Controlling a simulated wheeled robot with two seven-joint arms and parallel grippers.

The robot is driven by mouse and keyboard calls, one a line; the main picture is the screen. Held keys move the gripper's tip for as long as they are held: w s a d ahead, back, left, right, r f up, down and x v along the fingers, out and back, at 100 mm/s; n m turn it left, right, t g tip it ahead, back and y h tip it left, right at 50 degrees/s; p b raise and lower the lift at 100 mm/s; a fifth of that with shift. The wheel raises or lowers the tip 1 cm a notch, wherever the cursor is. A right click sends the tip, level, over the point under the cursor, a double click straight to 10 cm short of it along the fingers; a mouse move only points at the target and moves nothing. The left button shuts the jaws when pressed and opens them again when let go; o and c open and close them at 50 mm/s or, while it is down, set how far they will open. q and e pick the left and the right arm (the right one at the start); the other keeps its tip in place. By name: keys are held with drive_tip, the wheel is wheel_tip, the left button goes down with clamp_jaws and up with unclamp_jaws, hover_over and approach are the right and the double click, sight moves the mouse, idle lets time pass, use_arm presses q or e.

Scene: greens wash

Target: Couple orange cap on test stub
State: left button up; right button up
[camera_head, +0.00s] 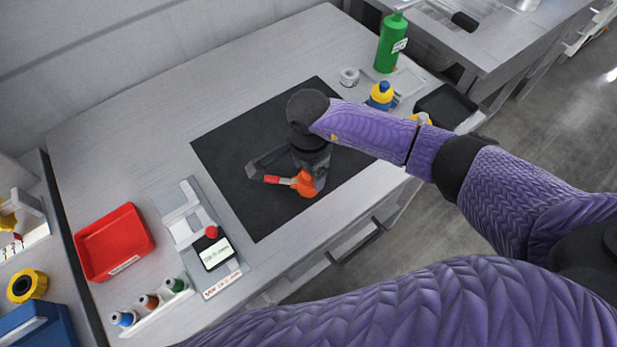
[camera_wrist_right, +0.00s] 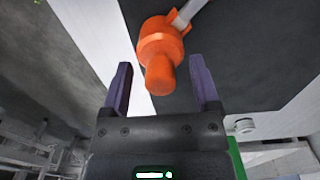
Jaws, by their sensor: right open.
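An orange cap (camera_head: 306,184) lies low over the black mat (camera_head: 226,160), partly hidden by my right gripper. A pale rod with a red end (camera_head: 271,179) runs left from it, beside a dark grey piece (camera_head: 262,162); I cannot tell which part is the test stub. My right gripper (camera_head: 314,176) points down at the cap. In the right wrist view the orange cap (camera_wrist_right: 160,45) shows ahead of the open fingers (camera_wrist_right: 160,65), its narrow end reaching between them. A grey rod joins its upper right. My left gripper is out of view.
A grey device with a display (camera_head: 215,250) and a red tray (camera_head: 113,243) stand left of the mat. The back-left tabletop is clear.

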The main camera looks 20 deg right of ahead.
clamp_jaws()
idle(0.3)
